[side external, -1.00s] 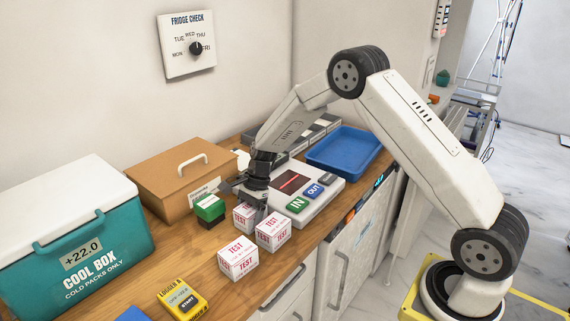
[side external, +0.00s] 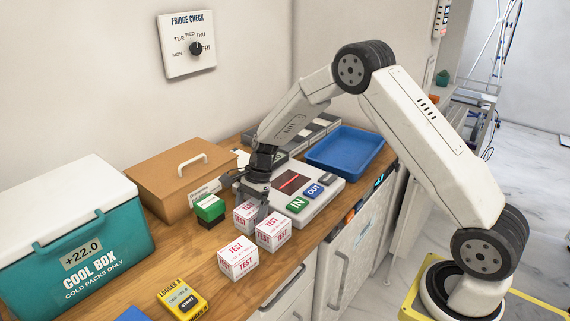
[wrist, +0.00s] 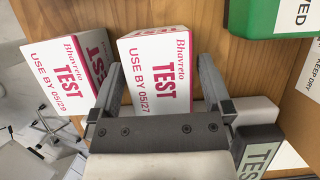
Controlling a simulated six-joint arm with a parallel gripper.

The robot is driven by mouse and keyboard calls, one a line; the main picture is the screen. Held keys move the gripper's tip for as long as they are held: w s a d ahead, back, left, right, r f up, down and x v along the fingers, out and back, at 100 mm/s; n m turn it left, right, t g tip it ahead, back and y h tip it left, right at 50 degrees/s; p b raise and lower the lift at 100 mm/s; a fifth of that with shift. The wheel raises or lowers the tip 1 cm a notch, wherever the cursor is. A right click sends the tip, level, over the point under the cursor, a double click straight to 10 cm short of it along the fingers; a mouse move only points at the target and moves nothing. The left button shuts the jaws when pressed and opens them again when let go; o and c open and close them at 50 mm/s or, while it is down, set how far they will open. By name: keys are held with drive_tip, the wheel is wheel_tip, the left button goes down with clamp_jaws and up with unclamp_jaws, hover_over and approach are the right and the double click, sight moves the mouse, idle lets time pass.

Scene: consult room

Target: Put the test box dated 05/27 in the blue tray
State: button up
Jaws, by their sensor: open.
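Three white test boxes with red print stand on the wooden counter. In the wrist view, the box marked USE BY 05/27 (wrist: 158,75) lies between the spread fingers of my gripper (wrist: 160,65). Whether either finger touches it is unclear. The box marked USE BY 05/29 (wrist: 68,70) is just left of the left finger. In the side view, my gripper (side external: 254,207) is down at the back box (side external: 243,217), partly behind it. Another box (side external: 273,231) is close on the right, and a third (side external: 238,258) is in front. The blue tray (side external: 345,150) looks empty.
A scanner with IN and OUT buttons (side external: 298,203) sits between the boxes and the tray. A green-topped stamp (side external: 210,208) stands just left of my gripper. A brown lidded box (side external: 160,180), cool box (side external: 75,250) and yellow logger (side external: 182,299) are further left.

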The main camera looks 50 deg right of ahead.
drive_tip(key=v, duration=1)
drive_tip(key=shift+r, duration=0.1)
idle(0.3)
drive_tip(key=s+a+n+h, duration=0.1)
drive_tip(key=s+n, duration=0.1)
drive_tip(key=s, duration=0.1)
drive_tip(key=s+a+n+h, duration=0.1)
drive_tip(key=s+n, duration=0.2)
drive_tip(key=s+a+n+h, duration=0.1)
drive_tip(key=s+n, duration=0.2)
drive_tip(key=shift+s+t, duration=0.4)
drive_tip(key=s+a+f+n+t+h, duration=0.1)
drive_tip(key=s+a+n, duration=0.1)
drive_tip(key=s+n, duration=0.8)
drive_tip(key=shift+s+f+t+h, duration=0.3)
drive_tip(key=shift+s+f+t, duration=0.1)
drive_tip(key=shift+s, duration=0.65)
drive_tip(key=shift+w+r, duration=0.1)
